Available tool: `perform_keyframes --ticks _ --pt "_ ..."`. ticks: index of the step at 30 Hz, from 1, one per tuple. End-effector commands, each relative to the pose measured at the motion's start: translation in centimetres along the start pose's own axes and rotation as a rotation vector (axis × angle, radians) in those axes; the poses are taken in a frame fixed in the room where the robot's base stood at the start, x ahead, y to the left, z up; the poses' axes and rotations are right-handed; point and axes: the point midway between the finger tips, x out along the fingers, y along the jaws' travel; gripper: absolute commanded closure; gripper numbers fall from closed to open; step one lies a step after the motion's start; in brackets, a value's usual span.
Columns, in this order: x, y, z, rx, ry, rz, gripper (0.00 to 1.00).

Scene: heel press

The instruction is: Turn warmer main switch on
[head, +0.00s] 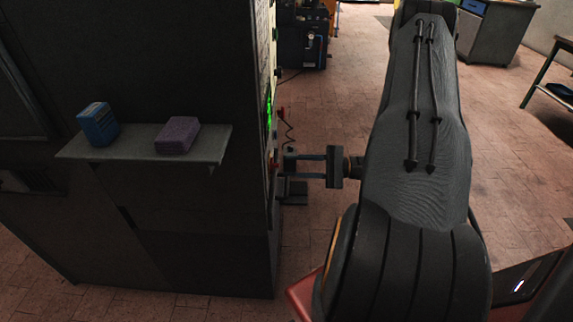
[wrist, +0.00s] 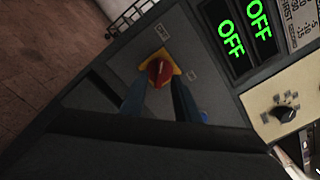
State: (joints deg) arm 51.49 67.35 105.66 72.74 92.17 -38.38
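The warmer main switch is a red rotary knob (wrist: 158,72) on a yellow plate, on the dark side panel of the machine cabinet (head: 160,240). In the wrist view its handle looks roughly upright in the picture, slightly tilted. My gripper (head: 290,166) reaches left to that panel, its two fingers apart. In the wrist view the fingers come up from below, one on each side of the knob; I cannot tell whether they touch it. Two displays (wrist: 231,38) above right of the switch read OFF in green.
A black dial (wrist: 284,112) sits on a pale panel right of the switch. A shelf (head: 95,153) on the cabinet front holds a blue box (head: 98,125) and a purple block (head: 177,135). Open tiled floor lies behind my arm, with a workbench (head: 496,30) farther back.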

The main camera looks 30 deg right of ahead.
Motion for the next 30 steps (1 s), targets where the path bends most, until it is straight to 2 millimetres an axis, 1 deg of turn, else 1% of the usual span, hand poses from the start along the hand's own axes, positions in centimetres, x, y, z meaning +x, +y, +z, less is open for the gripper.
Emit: perform_keyframes --ticks 1,3,6,10,16,20,21,30 --pt "0.8 0.0 0.1 0.001 -0.002 0.002 0.71" --pt "1.5 0.0 0.1 0.001 -0.001 0.002 0.71" --pt "2.2 0.0 0.0 0.002 0.000 0.002 0.71" --pt "2.6 0.1 0.0 0.002 0.000 0.002 0.71" --pt "2.6 0.1 0.0 0.001 0.001 0.002 0.71" --pt "2.5 0.1 0.0 0.001 0.001 0.002 0.93" --pt "2.5 0.1 0.0 0.001 0.001 0.002 1.00" --pt "2.5 0.1 0.0 0.015 0.000 0.002 1.00"
